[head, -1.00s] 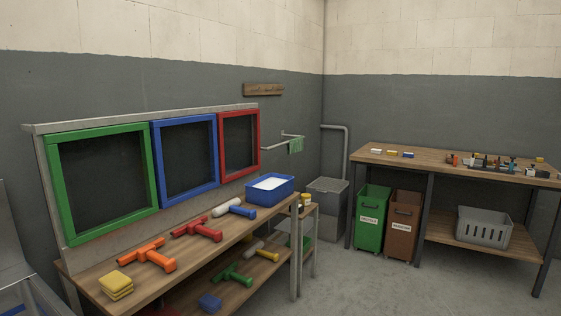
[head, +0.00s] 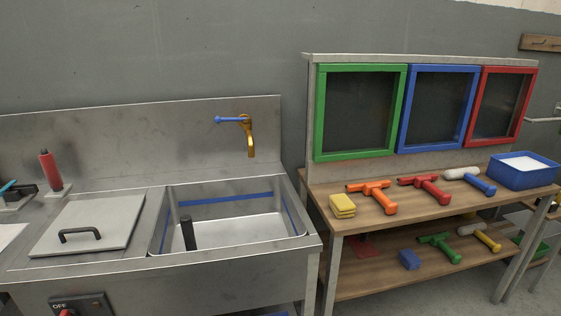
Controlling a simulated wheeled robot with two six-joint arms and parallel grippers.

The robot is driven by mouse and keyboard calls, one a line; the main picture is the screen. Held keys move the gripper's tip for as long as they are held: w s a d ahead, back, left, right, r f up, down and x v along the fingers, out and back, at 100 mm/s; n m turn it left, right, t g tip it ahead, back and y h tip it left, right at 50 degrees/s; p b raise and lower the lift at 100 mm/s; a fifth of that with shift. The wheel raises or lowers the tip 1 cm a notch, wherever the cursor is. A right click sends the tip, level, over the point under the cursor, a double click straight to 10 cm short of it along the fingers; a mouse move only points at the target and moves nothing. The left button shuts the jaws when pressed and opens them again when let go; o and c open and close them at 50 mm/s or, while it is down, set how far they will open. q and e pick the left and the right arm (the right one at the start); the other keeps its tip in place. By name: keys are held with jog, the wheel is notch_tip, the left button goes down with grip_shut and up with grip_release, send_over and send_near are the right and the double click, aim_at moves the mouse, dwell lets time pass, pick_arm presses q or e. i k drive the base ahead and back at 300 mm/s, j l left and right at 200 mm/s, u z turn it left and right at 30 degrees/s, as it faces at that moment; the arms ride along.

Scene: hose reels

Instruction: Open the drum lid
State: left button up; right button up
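A flat grey square lid (head: 88,224) with a black bar handle (head: 80,235) lies level on the steel counter, left of the sink, in the head view. It looks shut; what lies under it is hidden. I cannot tell whether it is the drum lid, and no drum shows. Neither of my grippers is in view.
A steel sink (head: 232,228) has a blue line inside and a brass tap (head: 249,136) above. An OFF switch box (head: 82,306) is on the counter's front.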

aim_at(108, 223)
jog(key=u, duration=1.2)
jog(key=l+z, duration=0.15)
jog(key=i+j, duration=0.05)
